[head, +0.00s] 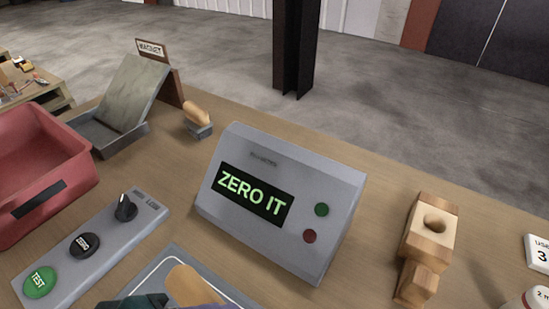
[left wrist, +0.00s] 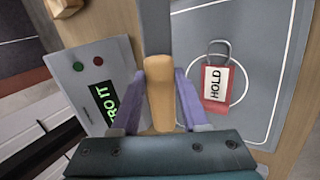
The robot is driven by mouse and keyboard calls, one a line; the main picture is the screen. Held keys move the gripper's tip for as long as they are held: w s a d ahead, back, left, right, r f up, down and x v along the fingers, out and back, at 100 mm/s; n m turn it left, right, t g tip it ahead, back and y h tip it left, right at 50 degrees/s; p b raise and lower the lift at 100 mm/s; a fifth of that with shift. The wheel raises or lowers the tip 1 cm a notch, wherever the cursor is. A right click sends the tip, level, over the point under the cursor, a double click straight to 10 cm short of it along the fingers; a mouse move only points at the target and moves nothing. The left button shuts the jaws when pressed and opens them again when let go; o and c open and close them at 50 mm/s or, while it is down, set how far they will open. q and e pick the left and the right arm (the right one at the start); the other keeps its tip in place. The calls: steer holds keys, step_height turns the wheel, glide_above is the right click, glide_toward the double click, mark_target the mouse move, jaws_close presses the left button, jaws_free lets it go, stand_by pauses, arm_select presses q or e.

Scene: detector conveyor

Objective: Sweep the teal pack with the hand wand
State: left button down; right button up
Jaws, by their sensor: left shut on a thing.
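My left gripper (left wrist: 166,82) has its purple fingers closed around the tan handle (left wrist: 160,105) of the hand wand. The wand's flat grey part (left wrist: 154,28) runs on from the handle to the top of the left wrist view. In the head view the handle (head: 188,284) shows at the bottom edge, over the grey mat (head: 166,262). No teal pack shows in either view. The meter box (head: 275,205) reads "ZERO IT" on its screen. My right gripper is not in view.
A button panel (head: 100,250) with green TEST, black ZERO and a knob lies left. A red bin (head: 45,165), magnet stand (head: 130,95) and wooden holder (head: 432,222) stand around. A red HOLD padlock (left wrist: 216,100) lies on the white-ringed mat.

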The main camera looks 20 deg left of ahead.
arm_select(q)
steer(key=shift+s+a+f+n+t+y, duration=0.15)
steer(key=shift+s+a+f+n, duration=0.1)
steer(key=shift+s+a+n, duration=0.2)
steer(key=shift+s+a+f+n+t+y, duration=0.15)
steer(key=shift+s+a+f+n, duration=0.15)
steer(key=shift+a, duration=0.2)
steer(key=shift+r, duration=0.1)
stand_by(3.4)
step_height(320, 180, up, 6)
steer(key=p, duration=0.7)
